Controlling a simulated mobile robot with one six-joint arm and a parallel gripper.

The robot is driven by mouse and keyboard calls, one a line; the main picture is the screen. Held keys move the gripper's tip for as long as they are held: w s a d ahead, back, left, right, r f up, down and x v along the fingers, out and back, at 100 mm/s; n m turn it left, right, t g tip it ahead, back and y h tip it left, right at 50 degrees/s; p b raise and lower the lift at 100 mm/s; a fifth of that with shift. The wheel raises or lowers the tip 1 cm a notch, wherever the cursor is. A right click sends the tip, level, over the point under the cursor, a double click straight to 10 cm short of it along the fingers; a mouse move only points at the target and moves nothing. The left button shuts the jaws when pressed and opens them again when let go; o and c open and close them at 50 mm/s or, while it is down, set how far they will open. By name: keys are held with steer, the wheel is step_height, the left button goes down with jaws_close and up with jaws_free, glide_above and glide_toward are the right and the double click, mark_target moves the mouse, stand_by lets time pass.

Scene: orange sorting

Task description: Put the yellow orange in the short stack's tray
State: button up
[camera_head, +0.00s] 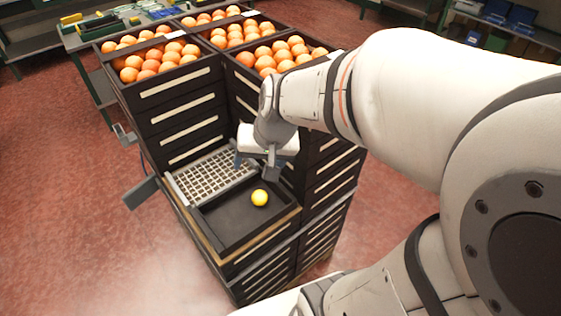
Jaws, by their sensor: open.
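The yellow orange (260,198) lies in the black tray (222,228) on top of the short stack, toward the tray's right side. My gripper (255,172) hangs just above and behind the yellow orange, over the back edge of that tray. It is open and empty, with its fingers pointing down. The gripper and the yellow orange look apart.
A light grid rack (208,174) adjoins the tray's back. Taller stacks of black crates (175,82) filled with oranges (152,58) stand behind and to the right. A workbench (80,40) stands farther back. The red floor (75,190) at left is clear.

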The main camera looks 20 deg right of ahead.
steer(key=s+d+r+n+h, duration=0.2)
steer(key=s+r, duration=0.3)
steer(key=s, duration=0.4)
steer(key=shift+d+r+n+t, duration=0.25)
steer(key=shift+r+n+t, duration=0.05)
steer(key=shift+n, duration=0.3)
